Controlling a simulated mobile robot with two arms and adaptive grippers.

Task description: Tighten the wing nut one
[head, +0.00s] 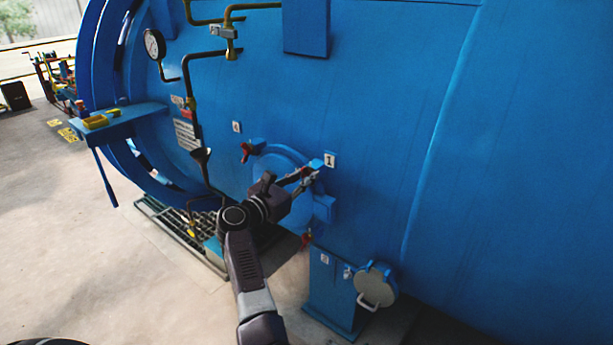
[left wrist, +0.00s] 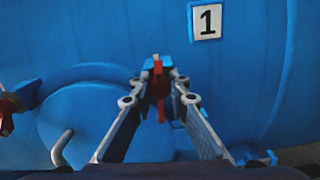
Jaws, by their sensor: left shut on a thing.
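Wing nut one is red and sits between the two fingers of my left gripper (head: 311,174), beside the label "1" (head: 330,160). In the left wrist view the fingers close in from both sides on the red wing nut (left wrist: 160,108), below the label "1" (left wrist: 207,21). The left gripper is shut on it. The round blue hatch cover (left wrist: 85,125) lies to the left of the nut; my arm hides part of it in the head view. My right gripper is not in view.
Another red wing nut (head: 246,152) sits at the cover's upper left, and one (head: 306,238) below. A round lid with a handle (head: 376,287) stands out at lower right.

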